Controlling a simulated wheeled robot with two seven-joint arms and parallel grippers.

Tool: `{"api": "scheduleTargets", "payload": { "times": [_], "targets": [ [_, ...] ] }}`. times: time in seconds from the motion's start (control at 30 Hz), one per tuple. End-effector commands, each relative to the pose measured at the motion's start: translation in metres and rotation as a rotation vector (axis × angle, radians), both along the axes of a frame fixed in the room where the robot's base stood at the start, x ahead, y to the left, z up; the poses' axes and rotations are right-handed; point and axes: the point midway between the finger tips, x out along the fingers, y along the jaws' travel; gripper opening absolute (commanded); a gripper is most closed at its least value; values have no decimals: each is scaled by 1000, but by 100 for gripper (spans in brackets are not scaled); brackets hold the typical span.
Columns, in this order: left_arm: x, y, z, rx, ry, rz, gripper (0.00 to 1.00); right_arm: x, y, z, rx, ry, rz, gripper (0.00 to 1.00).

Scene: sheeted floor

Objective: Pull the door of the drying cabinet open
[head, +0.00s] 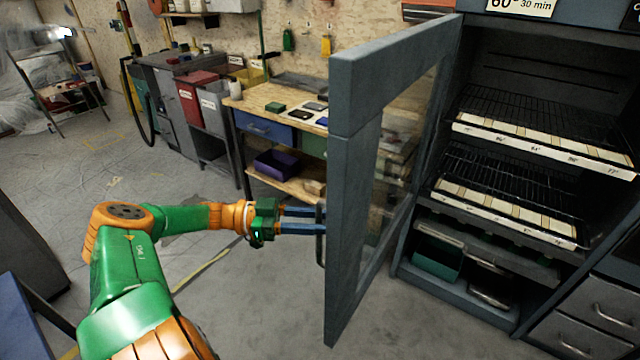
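The drying cabinet (405,270) stands at the right in the head view. Its blue-grey framed glass door (352,200) is swung wide open, with its free edge toward me. The dark upright door handle (320,250) is on the door's left, outer side. My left gripper (318,220) reaches in from the left. Its two blue fingers are at the handle with the bar between them and appear shut on it; the fingertips are partly hidden by the door edge. My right gripper is not in view.
Inside the cabinet are wire shelves with pale labelled strips (540,142) and a green bin (437,258) low down. Drawers (590,325) stand at the lower right. A workbench (265,98) with a purple bin (277,163) is behind the door. The floor (265,310) left of the door is clear.

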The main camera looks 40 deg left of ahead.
Motion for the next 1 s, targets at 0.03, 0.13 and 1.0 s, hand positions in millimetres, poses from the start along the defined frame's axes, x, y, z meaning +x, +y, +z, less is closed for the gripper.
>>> {"api": "scheduleTargets", "payload": {
  "times": [0.03,0.13,1.0],
  "targets": [
    [0,0,0,0,0,0,47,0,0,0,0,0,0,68],
    [0,0,0,-1,-1,0,47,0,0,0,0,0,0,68],
    [-47,54,0,-1,-1,0,47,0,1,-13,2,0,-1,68]
  ]
}}
